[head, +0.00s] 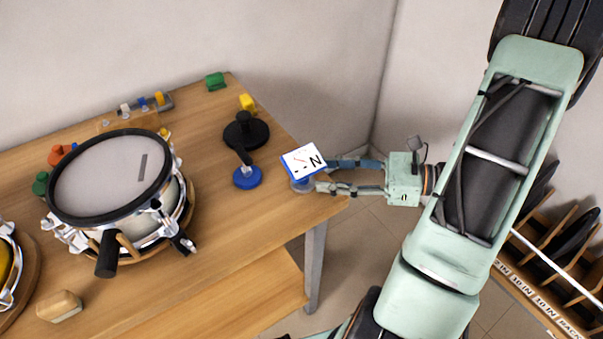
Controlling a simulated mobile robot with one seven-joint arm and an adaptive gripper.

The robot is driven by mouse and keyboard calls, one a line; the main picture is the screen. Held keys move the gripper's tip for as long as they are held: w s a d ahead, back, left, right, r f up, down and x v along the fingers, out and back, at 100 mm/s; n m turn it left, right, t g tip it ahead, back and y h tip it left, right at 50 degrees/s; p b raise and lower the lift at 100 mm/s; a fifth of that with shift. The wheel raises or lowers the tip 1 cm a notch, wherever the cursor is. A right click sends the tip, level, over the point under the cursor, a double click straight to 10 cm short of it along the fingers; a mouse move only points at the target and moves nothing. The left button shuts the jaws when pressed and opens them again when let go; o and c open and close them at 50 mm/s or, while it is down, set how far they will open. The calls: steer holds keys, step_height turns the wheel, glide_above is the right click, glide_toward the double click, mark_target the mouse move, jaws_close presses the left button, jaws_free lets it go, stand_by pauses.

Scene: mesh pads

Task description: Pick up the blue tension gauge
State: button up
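The blue tension gauge (302,162) stands near the right end of the wooden table. It has a blue rim, a white tilted face marked N with a red needle, and a greyish round base partly hidden below it. My gripper (322,176) reaches in from the right, its two fingers apart. The fingertips are at the gauge's right side, one at its upper right and one by its base. I cannot tell whether they touch it. The gauge face hides part of the upper fingertip.
A blue disc (247,178) and a black round stand (246,131) are left of the gauge. A snare drum (113,180) stands farther left on the table (235,235). Yellow (247,102) and green (215,81) blocks lie behind. A slotted rack (545,290) is at lower right.

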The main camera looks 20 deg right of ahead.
mark_target(304, 173)
steer(key=shift+b+x, duration=0.35)
steer(key=shift+x, duration=2.7)
steer(key=shift+r, duration=0.1)
jaws_close()
